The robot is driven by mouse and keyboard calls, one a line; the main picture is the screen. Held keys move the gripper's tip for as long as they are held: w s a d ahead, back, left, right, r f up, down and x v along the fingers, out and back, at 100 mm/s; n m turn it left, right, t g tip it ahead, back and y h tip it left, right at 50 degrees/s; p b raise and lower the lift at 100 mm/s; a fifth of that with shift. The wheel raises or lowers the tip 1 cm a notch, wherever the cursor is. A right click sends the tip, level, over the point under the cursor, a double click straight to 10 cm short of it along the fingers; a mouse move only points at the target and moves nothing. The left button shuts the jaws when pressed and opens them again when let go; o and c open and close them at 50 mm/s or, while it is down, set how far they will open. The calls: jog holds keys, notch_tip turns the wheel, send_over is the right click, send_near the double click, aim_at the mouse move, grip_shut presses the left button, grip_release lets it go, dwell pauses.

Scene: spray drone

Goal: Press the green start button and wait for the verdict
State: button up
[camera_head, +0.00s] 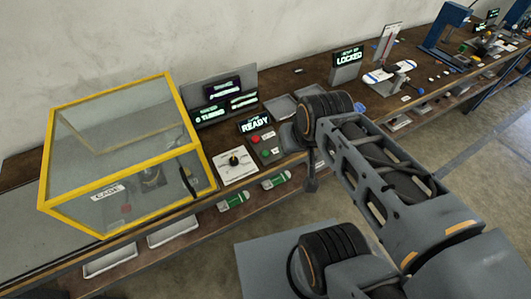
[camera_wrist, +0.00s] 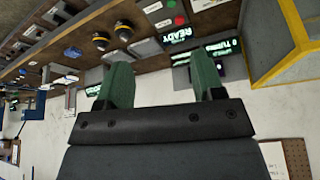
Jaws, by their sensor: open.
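The green button (camera_head: 265,153) sits on a small grey panel on the bench, below a red button (camera_head: 255,138). A display reading READY (camera_head: 255,124) stands just behind them. In the wrist view, which looks upside down, the green button (camera_wrist: 171,4) is at the top edge, with the red button (camera_wrist: 180,20) and the READY display (camera_wrist: 180,37) below it. My gripper (camera_wrist: 163,80) is open and empty, its two green fingers apart. No contact with the button shows. In the head view my arm hides much of the gripper.
A yellow-framed clear cage (camera_head: 110,186) labelled CAGE stands to the left of the buttons. A white dial panel (camera_head: 235,166) lies between them. Lit screens (camera_head: 222,98) stand behind. A LOCKED display (camera_head: 347,60) and other equipment stand further right along the bench.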

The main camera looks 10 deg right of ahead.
grip_shut()
dwell(0.5)
dwell(1.1)
